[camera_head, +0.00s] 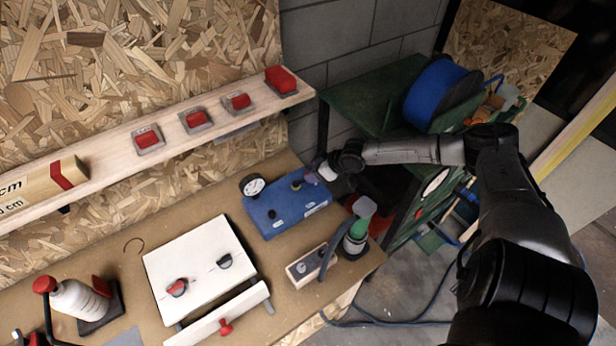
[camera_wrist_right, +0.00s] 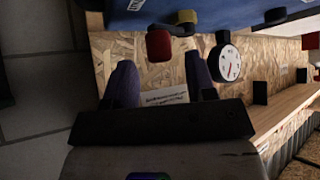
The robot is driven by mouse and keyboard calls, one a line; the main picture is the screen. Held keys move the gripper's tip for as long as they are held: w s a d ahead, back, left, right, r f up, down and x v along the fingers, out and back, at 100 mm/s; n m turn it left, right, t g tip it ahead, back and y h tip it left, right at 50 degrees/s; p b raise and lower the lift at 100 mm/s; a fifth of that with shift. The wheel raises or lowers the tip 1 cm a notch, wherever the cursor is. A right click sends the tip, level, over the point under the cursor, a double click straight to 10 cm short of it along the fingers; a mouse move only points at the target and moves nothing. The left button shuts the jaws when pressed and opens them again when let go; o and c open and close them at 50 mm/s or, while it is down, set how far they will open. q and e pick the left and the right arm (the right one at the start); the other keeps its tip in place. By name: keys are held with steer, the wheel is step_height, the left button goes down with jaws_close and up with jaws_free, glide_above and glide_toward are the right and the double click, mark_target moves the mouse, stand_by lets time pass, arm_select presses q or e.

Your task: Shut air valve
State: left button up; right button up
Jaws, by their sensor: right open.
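The blue air box (camera_head: 285,208) lies on the workbench, with a round white gauge (camera_head: 253,186) at its far left corner. The box hangs upside down at the top of the right wrist view (camera_wrist_right: 215,14), where the gauge (camera_wrist_right: 229,63) also shows. A brass-yellow valve fitting (camera_wrist_right: 187,17) with a red handle (camera_wrist_right: 159,43) sticks out of the box. My right gripper (camera_wrist_right: 162,84) is open and empty. Its two fingers point toward the red handle, which sits just beyond their tips. In the head view the right gripper (camera_head: 326,169) is at the box's right end. The left gripper is not visible.
A white panel (camera_head: 200,262) with two knobs stands left of the box. A wooden block (camera_head: 311,265) and a green-topped bottle (camera_head: 357,232) stand in front of it. A shelf (camera_head: 110,153) with red switches runs behind. A green cart (camera_head: 372,95) with a blue reel (camera_head: 432,92) is right.

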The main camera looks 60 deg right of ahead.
steer(key=shift+x, duration=1.5)
steer(key=c, duration=0.8)
steer(key=b, duration=0.3)
steer(key=f+n+b, duration=0.1)
steer(key=b, duration=0.2)
steer(key=shift+w+d+y, duration=0.1)
steer(key=shift+d+y, duration=0.15)
steer(key=shift+y, duration=0.15)
steer(key=shift+c, duration=0.3)
steer(key=shift+w+r+n+y+b, duration=0.1)
steer(key=shift+r+n+y+b, duration=0.2)
steer(key=shift+n+b, duration=0.25)
